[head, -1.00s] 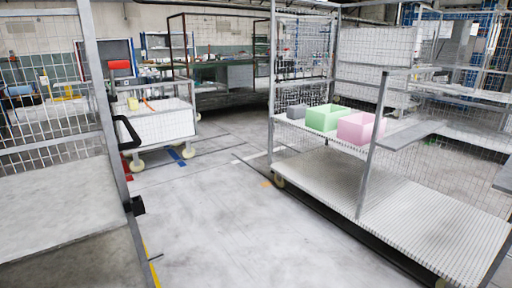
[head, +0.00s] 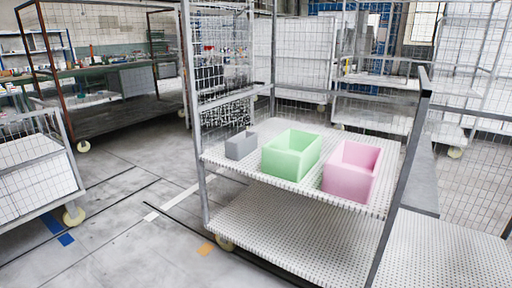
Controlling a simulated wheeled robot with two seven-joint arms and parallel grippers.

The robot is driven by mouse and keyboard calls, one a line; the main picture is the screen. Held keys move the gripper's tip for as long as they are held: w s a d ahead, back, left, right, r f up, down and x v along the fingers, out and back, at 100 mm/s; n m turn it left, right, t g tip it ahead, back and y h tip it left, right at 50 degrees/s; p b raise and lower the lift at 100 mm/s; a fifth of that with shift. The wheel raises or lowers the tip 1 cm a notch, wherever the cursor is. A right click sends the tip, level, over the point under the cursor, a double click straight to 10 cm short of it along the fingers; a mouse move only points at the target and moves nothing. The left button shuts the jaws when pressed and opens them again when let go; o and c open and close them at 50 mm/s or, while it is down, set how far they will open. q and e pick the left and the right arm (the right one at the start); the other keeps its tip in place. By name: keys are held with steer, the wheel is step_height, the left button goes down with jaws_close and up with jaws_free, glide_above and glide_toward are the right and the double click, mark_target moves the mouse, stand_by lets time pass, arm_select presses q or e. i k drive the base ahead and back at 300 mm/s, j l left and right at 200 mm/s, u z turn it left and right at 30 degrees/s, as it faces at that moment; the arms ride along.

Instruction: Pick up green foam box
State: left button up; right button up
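The green foam box (head: 291,154) is an open-topped light green box. It sits upright on the upper perforated shelf (head: 234,167) of a wire-mesh cart, right of the middle of the head view. A smaller grey box (head: 241,146) stands to its left and a pink foam box (head: 351,171) to its right, with narrow gaps between them. Neither of my grippers shows in the head view.
A lower shelf (head: 290,225) of the cart is empty. The cart's uprights (head: 400,175) stand at its left and right front. A white-panelled cart (head: 30,180) is at the left. Grey floor (head: 130,240) lies clear in front.

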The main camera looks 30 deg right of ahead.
mark_target(290, 155)
steer(key=i+z, duration=0.15)
steer(key=i, duration=0.35)
steer(key=i+j+z, duration=0.15)
steer(key=i, duration=0.35)
steer(key=i+j+z, duration=0.15)
steer(key=i, duration=0.35)
